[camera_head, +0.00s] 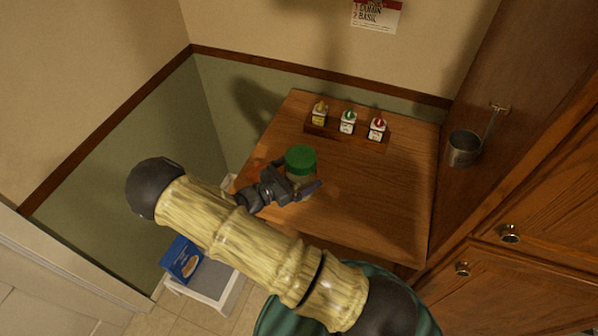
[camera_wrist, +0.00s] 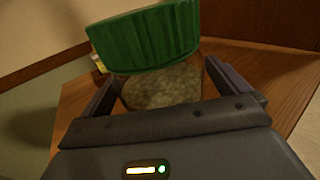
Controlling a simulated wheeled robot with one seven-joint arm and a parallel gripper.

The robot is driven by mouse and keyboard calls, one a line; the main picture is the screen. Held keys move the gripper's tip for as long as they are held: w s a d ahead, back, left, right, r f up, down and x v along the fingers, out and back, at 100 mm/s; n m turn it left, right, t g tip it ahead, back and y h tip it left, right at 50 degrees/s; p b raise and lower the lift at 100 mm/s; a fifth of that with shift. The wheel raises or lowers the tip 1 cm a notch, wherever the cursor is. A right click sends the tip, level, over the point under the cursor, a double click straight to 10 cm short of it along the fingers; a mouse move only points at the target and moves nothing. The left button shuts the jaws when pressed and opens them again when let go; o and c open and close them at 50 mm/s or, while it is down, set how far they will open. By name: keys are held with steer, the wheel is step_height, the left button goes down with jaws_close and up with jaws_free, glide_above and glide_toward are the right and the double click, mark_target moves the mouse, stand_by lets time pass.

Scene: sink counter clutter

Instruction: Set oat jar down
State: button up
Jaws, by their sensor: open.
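The oat jar (camera_head: 300,163) has a green lid and a clear body with pale contents. It appears upright at the left part of the wooden counter (camera_head: 375,205). In the wrist view the jar (camera_wrist: 160,88) stands between the two fingers, its lid above them. My gripper (camera_head: 306,187) is open around the jar's body. The jar's base is hidden by the gripper, so its contact with the counter does not show.
A wooden rack (camera_head: 345,138) with several small bottles stands at the counter's back. A metal cup (camera_head: 464,148) hangs on the right cabinet side. A blue box (camera_head: 181,260) sits on a low white stool (camera_head: 222,292) at lower left. The counter's middle and right are clear.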

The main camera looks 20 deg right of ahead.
steer(key=b+v, duration=0.4)
steer(key=v, duration=0.7)
steer(key=shift+a, duration=0.1)
steer(key=shift+s+a+b, duration=0.15)
steer(key=shift+a+b, duration=0.15)
steer(key=shift+a, duration=0.1)
steer(key=shift+d, duration=0.1)
